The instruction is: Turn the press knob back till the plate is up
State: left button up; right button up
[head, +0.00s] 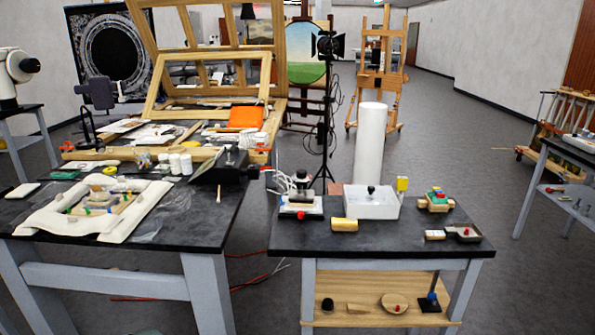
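A small press-like device (301,192) stands near the left end of the right-hand dark table. It has a dark knob on top, metal parts in the middle and a pale base with a red spot at its front. It is too small to tell the height of its plate. A white box (371,204) to its right also has a black knob (371,190) on top, so I cannot be sure which is the press knob. Neither of my grippers is in view.
A yellow roll (344,225) lies in front of the white box on the dark table (310,240). A small wooden item with coloured parts (437,202) and a dark tray (463,233) are at right. A cluttered table (205,232) stands left, across a narrow gap.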

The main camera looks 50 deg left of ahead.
aim_at(301, 174)
jog(key=u, duration=1.6)
jog(key=i, duration=1.15)
